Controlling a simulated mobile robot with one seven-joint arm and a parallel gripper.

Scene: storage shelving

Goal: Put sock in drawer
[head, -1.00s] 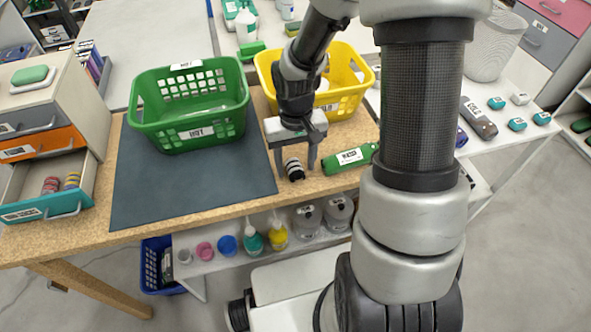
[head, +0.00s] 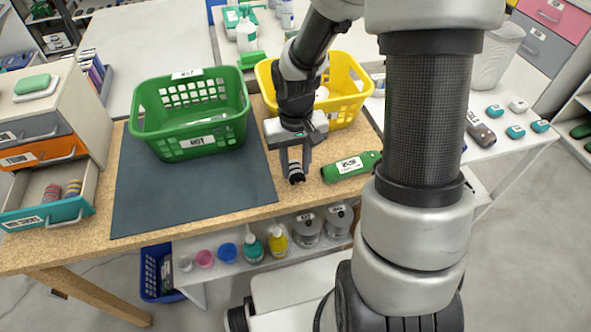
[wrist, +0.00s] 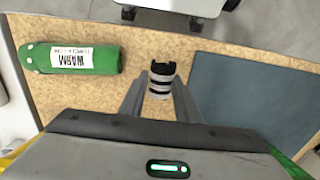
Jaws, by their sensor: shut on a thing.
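A rolled black-and-grey striped sock (head: 295,172) is between the fingers of my gripper (head: 297,174), over the cork-coloured table right of the dark mat. In the wrist view the sock (wrist: 161,80) sits between both fingertips, and my gripper (wrist: 160,92) is shut on it. I cannot tell whether the sock still touches the table. An open drawer with a teal front (head: 47,215) is at the far left and holds rolled socks, one reddish (head: 52,193) and one yellow-striped (head: 72,189).
A green basket (head: 190,112) stands on the dark mat (head: 190,185), between the drawer unit and my gripper. A yellow basket (head: 345,103) is behind my gripper. A green bottle (head: 350,167) lies just right of the sock. The mat's front part is clear.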

